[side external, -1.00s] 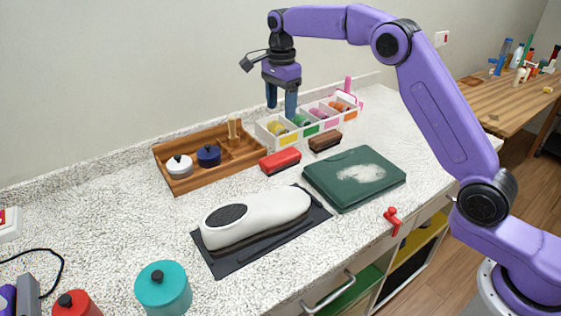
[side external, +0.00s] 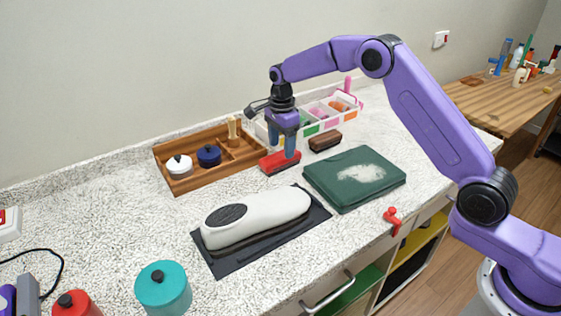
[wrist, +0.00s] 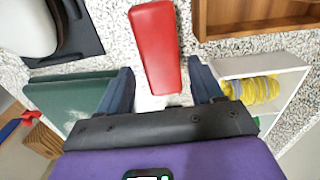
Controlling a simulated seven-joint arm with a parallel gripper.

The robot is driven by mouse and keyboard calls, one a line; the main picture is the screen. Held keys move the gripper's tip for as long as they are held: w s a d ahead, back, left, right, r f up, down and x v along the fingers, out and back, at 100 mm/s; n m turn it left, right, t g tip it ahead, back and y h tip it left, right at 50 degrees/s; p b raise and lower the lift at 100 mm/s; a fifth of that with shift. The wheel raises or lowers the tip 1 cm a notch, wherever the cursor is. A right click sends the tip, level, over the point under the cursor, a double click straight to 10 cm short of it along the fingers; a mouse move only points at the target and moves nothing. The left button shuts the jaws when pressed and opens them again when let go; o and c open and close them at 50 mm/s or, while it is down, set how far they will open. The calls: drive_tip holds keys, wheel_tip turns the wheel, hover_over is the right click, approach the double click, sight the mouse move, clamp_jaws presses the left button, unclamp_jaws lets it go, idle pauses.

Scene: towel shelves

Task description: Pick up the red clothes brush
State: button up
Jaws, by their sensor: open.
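The red clothes brush (side external: 280,162) lies on the speckled counter, in front of the white divided bin and right of the wooden tray. In the wrist view the red brush (wrist: 156,45) shows its flat top, with its near end reaching between the fingers. My gripper (side external: 283,150) is low over the brush, fingers pointing down, one finger overlapping the brush in the side view. In the wrist view my gripper (wrist: 162,84) is open, with a finger on each side of the brush and a gap to each. Whether the fingertips touch the counter is unclear.
A brown brush (side external: 325,141) lies close to the right. The wooden tray (side external: 183,187) with lidded pots is at the left, the white bin (side external: 335,123) behind. A folded green towel (side external: 340,203) and a white iron-shaped object (side external: 255,216) on a dark mat lie in front.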

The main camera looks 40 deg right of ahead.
sight(280, 155)
drive_tip(key=shift+a+f, duration=0.15)
drive_tip(key=shift+f, duration=2.45)
drive_tip(key=c, duration=0.8)
drive_tip(key=shift+o, duration=0.2)
drive_tip(key=shift+r, duration=0.1)
drive_tip(key=shift+w+r, duration=0.1)
drive_tip(key=shift+r, duration=0.4)
wheel_tip(280, 155, up, 2)
drive_tip(key=shift+r, duration=0.15)
drive_tip(key=s+d+r, duration=0.2)
drive_tip(key=s+r, duration=0.7)
drive_tip(key=s, duration=0.5)
drive_tip(key=shift+d+r, duration=0.15)
drive_tip(key=shift+r, duration=0.15)
